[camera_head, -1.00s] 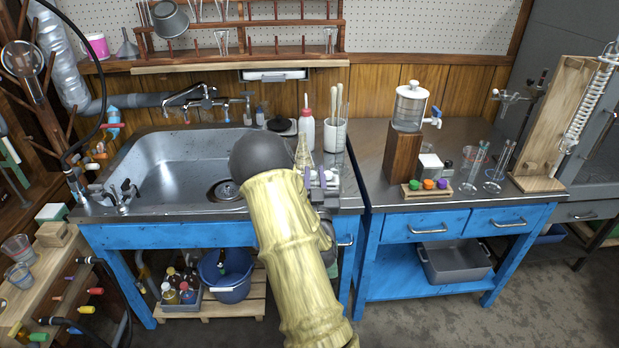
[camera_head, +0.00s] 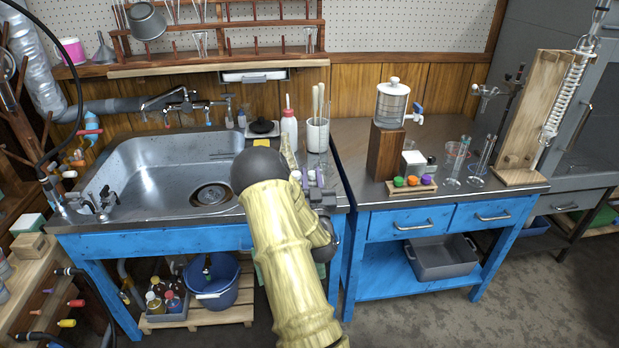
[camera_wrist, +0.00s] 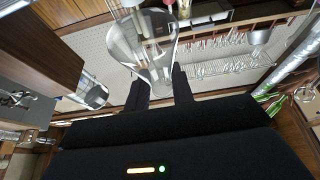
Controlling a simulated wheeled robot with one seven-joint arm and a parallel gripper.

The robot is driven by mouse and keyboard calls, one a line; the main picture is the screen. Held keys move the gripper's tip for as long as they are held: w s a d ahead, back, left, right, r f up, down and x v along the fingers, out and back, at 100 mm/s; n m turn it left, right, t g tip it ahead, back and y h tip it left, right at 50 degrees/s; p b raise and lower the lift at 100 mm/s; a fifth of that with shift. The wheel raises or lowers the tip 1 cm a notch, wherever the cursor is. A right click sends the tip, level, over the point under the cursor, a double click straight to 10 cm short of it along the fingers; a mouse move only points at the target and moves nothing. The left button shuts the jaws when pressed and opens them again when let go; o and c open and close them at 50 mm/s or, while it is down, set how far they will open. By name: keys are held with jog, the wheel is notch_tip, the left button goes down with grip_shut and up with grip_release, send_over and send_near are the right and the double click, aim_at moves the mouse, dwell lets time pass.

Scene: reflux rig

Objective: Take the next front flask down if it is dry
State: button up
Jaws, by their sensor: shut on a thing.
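A clear glass flask (camera_wrist: 145,50) fills the upper middle of the wrist view. Its glass looks clear; I cannot tell whether it is wet inside. My gripper (camera_wrist: 160,92) has its two dark fingers at the flask's near end, shut on it. In the head view my arm hides most of the gripper (camera_head: 320,195), which is over the front edge of the sink bench. The wall drying rack (camera_head: 215,22) holds several glass pieces on its pegs, and a metal beaker hangs at its left.
The sink (camera_head: 160,175) is left of my arm. A wash bottle (camera_head: 289,130) and a brush pot (camera_head: 317,134) stand behind the gripper. The right bench holds a water dispenser (camera_head: 391,103), a stopper rack (camera_head: 412,187) and a wooden condenser stand (camera_head: 533,120). Its front left top is clear.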

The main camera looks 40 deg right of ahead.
aim_at(311, 186)
jog(key=shift+f+b, duration=1.05)
jog(key=shift+f, duration=0.35)
jog(key=shift+f, duration=0.25)
jog(key=o, duration=1)
jog(key=shift+o, duration=0.2)
jog(key=shift+b, duration=0.3)
